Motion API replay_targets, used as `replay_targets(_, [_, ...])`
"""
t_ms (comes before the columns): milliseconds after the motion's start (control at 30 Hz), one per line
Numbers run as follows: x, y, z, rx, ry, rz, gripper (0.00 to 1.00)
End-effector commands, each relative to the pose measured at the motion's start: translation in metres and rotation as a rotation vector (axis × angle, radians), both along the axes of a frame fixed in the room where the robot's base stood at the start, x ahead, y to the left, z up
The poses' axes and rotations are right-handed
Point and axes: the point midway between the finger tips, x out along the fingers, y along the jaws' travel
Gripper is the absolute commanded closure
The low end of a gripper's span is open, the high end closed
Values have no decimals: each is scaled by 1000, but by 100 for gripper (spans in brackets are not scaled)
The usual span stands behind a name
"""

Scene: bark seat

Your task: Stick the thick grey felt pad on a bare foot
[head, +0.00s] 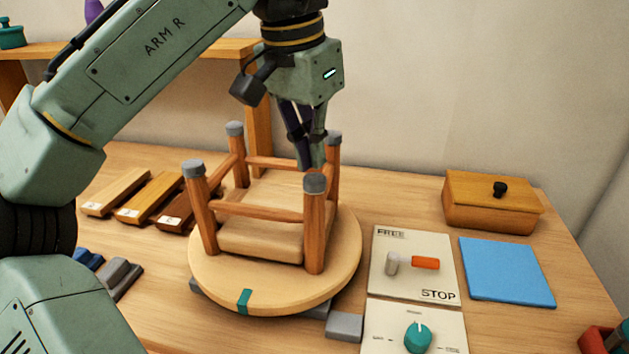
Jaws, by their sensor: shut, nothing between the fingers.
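An upturned wooden stool (262,235) rests on a round turntable (222,284), legs pointing up. Each leg end in view has a grey cap-like top: front left (193,169), back left (234,128), front right (315,183) and back right (333,137). I cannot tell how thick these are. My gripper (311,165) points down, shut and empty, among the legs near the two right-hand ones. Its contact with them cannot be told. A grey block (122,277) and a blue one (88,258) lie at the left, partly behind my arm.
Wooden strips (150,197) lie left of the turntable. At the right are a FREE/STOP panel with an orange-handled lever (425,263), a teal knob (417,337), a blue mat (507,272) and a lidded wooden box (490,208). A grey block (345,327) sits by the turntable's front.

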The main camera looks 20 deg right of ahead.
Motion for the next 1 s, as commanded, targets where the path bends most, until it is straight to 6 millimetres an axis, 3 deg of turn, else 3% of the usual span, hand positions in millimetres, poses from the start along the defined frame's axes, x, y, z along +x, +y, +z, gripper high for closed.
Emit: replay_targets(1000, [0, 0, -15, 0, 0, 0, 100])
